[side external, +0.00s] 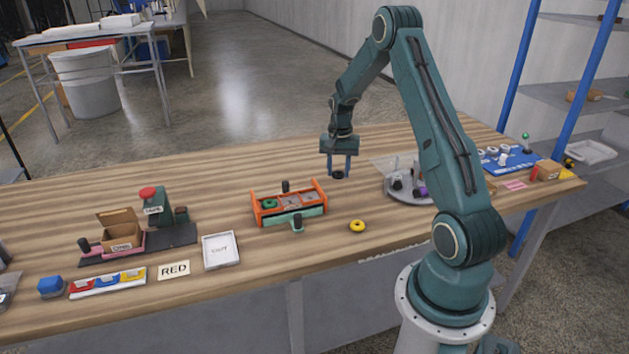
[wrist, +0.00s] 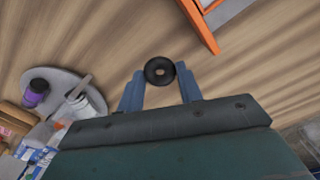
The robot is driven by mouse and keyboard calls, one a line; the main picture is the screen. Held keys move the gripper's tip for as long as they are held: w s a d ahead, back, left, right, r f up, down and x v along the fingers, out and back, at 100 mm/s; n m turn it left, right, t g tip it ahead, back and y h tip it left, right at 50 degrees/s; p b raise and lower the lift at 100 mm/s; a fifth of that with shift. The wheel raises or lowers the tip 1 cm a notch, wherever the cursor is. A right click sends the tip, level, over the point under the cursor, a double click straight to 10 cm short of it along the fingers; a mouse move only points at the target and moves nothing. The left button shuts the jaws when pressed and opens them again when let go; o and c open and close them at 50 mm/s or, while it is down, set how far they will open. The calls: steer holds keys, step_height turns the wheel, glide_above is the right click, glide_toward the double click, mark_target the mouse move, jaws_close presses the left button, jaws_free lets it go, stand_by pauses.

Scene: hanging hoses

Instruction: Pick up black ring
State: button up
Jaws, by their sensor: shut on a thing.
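The black ring (wrist: 159,71) is between my gripper's two blue fingers in the wrist view, near their tips. In the side external view the black ring (side external: 338,175) shows as a small dark shape at the bottom of the fingers. My gripper (side external: 339,172) points down over the wooden table and is shut on the ring. The ring is at or close to the table surface; I cannot tell whether it touches the wood. My gripper (wrist: 160,80) covers part of the ring's edges in the wrist view.
A yellow ring (side external: 357,226) lies in front. A round grey platter (side external: 410,198) with several items is at right. The table behind my gripper is clear.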

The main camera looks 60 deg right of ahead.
step_height(320, 180, up, 14)
steer(key=shift+f, duration=0.15)
steer(key=shift+a+f, duration=0.1)
stand_by(0.6)
